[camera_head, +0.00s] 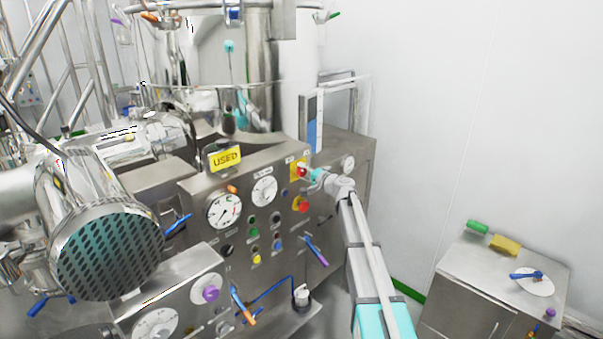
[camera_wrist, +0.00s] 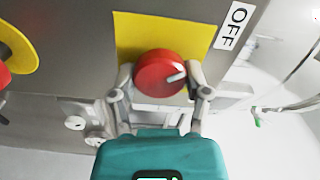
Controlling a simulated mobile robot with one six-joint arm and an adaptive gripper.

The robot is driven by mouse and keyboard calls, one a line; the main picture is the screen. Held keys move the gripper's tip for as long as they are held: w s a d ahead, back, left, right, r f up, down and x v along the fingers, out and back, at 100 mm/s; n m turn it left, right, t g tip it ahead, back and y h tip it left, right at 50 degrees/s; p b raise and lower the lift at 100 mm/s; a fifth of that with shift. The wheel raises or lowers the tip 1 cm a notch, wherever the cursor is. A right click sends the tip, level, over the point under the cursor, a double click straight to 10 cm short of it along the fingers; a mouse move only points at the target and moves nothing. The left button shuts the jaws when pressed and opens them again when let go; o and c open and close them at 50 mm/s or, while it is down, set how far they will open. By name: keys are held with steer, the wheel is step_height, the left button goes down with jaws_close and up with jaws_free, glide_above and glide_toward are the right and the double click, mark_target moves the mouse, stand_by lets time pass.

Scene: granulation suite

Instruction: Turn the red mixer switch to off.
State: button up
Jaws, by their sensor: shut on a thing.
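The red mixer switch (camera_wrist: 160,74) is a round red knob with a pale pointer mark, on a yellow backing plate (camera_wrist: 130,30). In the wrist view its pointer mark lies at the right of the knob, and the OFF label (camera_wrist: 232,25) is to the upper right. My gripper (camera_wrist: 160,88) has one finger on each side of the knob and is shut on it. In the head view my gripper (camera_head: 313,175) reaches the red switch (camera_head: 300,169) at the upper right of the steel panel; the gripper partly hides the switch.
A second red button on yellow (camera_head: 300,204) sits just below on the panel. Gauges (camera_head: 264,191), coloured buttons and a yellow USED sign (camera_head: 225,158) are to the left. A steel cabinet (camera_head: 490,285) stands at the lower right, with open floor between.

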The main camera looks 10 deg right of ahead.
steer(key=shift+s+a+n, duration=0.1)
steer(key=shift+s+n, duration=0.05)
steer(key=shift+n, duration=0.55)
steer(key=o, duration=1)
steer(key=shift+o, duration=0.7)
steer(key=v, duration=1.2)
